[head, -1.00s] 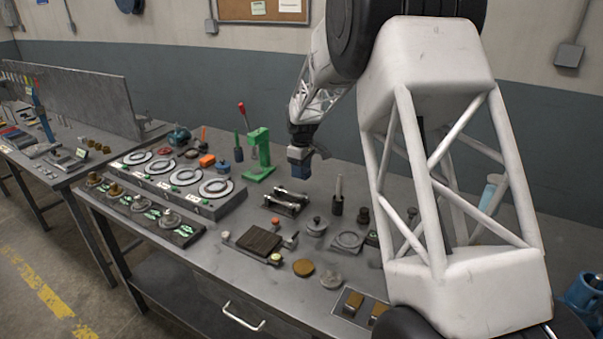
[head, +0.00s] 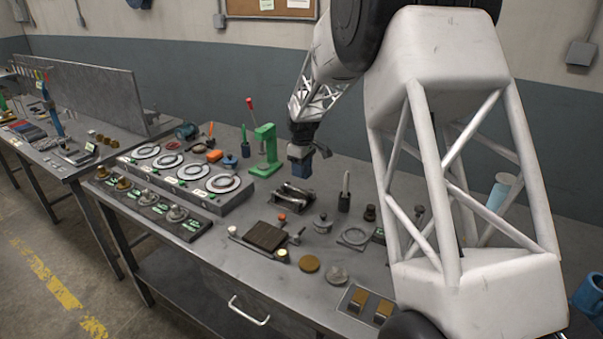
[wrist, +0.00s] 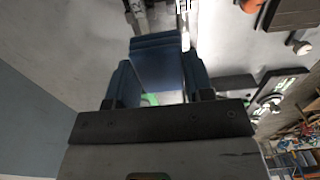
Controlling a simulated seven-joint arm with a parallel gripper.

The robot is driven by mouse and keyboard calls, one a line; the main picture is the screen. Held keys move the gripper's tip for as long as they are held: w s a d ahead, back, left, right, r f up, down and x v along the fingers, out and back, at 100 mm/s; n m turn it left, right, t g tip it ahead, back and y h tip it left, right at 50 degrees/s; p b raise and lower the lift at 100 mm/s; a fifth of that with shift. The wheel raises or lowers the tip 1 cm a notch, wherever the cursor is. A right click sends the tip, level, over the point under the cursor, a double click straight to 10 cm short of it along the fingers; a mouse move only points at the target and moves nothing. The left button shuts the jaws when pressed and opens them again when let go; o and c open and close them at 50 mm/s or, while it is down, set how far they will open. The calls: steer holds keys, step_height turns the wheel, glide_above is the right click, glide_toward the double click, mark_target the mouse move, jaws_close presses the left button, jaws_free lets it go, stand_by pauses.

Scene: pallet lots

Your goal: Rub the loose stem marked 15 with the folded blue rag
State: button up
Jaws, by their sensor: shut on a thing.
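My gripper (head: 300,155) is above the back of the workbench, just right of the green press. It is shut on the folded blue rag (wrist: 155,48), which shows as a layered blue block between the jaws in the wrist view. The rag (head: 301,169) hangs under the gripper in the head view, apart from the parts in front of it. Several knobbed stems stand on a dark board (head: 150,203) with green labels at the left front.
A grey box with round dials (head: 187,172) and a green press (head: 266,150) stand left of my gripper. A dark upright holder (head: 344,192), a lidded pot (head: 322,224), a brown-topped block (head: 265,236) and a brass disc (head: 309,263) lie in front. My own arm hides the right side.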

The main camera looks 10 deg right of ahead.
steer(key=s+a, duration=0.1)
steer(key=a, duration=0.2)
steer(key=shift+s, duration=0.35)
steer(key=shift+f, duration=0.1)
